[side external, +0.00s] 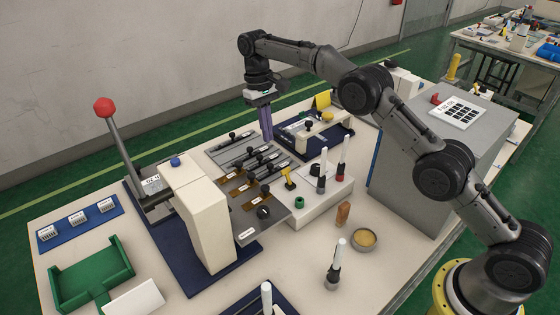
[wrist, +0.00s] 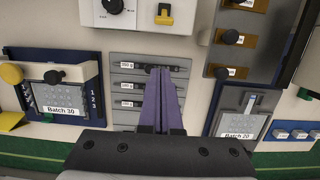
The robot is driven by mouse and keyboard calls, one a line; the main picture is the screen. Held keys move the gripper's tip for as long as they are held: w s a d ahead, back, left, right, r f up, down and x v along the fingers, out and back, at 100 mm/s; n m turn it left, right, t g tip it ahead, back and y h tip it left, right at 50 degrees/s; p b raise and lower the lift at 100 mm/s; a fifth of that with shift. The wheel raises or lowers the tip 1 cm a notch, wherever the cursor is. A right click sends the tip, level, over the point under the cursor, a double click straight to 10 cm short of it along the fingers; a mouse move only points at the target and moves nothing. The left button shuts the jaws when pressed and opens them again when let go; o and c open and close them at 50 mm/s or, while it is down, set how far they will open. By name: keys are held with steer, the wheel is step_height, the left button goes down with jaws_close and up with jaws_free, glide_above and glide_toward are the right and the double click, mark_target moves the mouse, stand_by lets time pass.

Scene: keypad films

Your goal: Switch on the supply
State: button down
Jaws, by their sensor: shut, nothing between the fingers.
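No label naming the supply is readable. A white box (side external: 312,206) carries a yellow lever (side external: 287,176) and a black knob (side external: 316,169). In the wrist view the box (wrist: 138,20) is at the top, with the knob (wrist: 113,5) on a dial and the yellow lever (wrist: 164,14) to its right. My gripper (side external: 268,137) points down with purple fingers closed together and empty. In the wrist view its fingertips (wrist: 159,70) are at the topmost slider of a grey panel (wrist: 126,74), short of the box. I cannot tell whether they touch the slider.
Brown sliders (wrist: 233,40) lie beside the grey ones. A Batch 30 keypad (wrist: 62,98) and a Batch 20 keypad (wrist: 240,122) flank the panel. A red-knobbed lever (side external: 104,107) stands at the left. White-topped posts (side external: 322,165) rise from the box.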

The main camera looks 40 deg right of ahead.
mark_target(287, 172)
steer(key=f, duration=0.3)
steer(key=s+f, duration=0.1)
steer(key=f, duration=0.4)
steer(key=shift+s+f, duration=0.3)
steer(key=shift+s, duration=0.1)
steer(key=shift+s+r, duration=0.45)
steer(key=shift+s, duration=0.45)
steer(key=shift+s+r, duration=0.4)
steer(key=shift+s, duration=0.45)
steer(key=shift+s+r+t, duration=0.35)
steer(key=shift+s+t, duration=0.05)
steer(key=shift+t, duration=0.4)
steer(key=shift+s+r, duration=0.2)
steer(key=shift+s, duration=0.3)
steer(key=shift+s+r, duration=0.2)
steer(key=shift+s, duration=0.25)
steer(key=shift+s+r, duration=0.1)
steer(key=shift+s, duration=0.75)
steer(key=shift+w, duration=0.1)
steer(key=shift+r, duration=0.8)
